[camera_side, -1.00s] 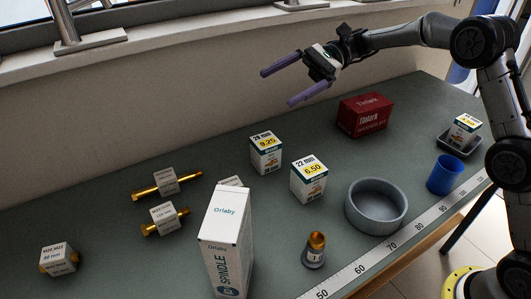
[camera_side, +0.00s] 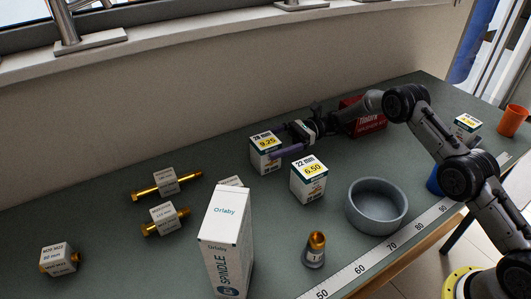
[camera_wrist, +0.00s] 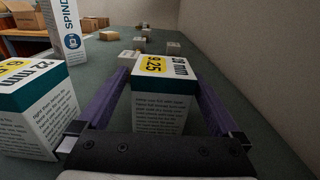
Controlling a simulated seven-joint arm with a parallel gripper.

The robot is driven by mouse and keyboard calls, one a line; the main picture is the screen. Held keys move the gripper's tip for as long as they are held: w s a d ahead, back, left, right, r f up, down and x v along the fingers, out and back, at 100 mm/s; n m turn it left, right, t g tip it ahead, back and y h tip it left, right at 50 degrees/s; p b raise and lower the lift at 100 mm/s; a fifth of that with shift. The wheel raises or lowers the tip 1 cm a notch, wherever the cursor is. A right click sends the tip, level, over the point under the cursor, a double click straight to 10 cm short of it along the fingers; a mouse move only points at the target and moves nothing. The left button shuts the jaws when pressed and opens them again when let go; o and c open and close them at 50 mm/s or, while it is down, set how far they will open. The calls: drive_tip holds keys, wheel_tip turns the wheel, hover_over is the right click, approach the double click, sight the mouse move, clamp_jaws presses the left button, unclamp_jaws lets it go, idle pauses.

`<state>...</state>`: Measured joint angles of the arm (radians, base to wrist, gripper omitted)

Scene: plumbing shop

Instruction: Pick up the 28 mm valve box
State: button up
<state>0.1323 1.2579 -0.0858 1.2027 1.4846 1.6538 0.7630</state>
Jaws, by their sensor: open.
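The 28 mm valve box (camera_side: 264,158) is a white carton with a yellow 9.25 price label, standing upright on the bench. In the wrist view it (camera_wrist: 160,108) sits between the two purple fingers of my gripper (camera_wrist: 163,75). My gripper (camera_side: 283,143) is open and low, reaching in from the right. One finger is on each side of the box; I cannot tell whether either touches it. The near finger and palm hide part of the box in the side view. The 22 mm box (camera_side: 309,182), priced 6.50, stands close by; it also shows at left in the wrist view (camera_wrist: 38,110).
A red box (camera_side: 368,122) stands behind my wrist. A grey bowl (camera_side: 376,222), a brass fitting (camera_side: 314,252) and a tall Orlaby spindle box (camera_side: 226,228) are nearer the front. Tagged brass parts (camera_side: 165,183) lie left. The wall runs along the back.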

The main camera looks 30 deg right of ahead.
sight(255, 148)
drive_tip(key=a, duration=0.4)
drive_tip(key=shift+w+a, duration=0.15)
drive_tip(key=shift+a, duration=0.2)
drive_tip(key=shift+c, duration=0.3)
clamp_jaws()
drive_tip(key=shift+r, duration=0.15)
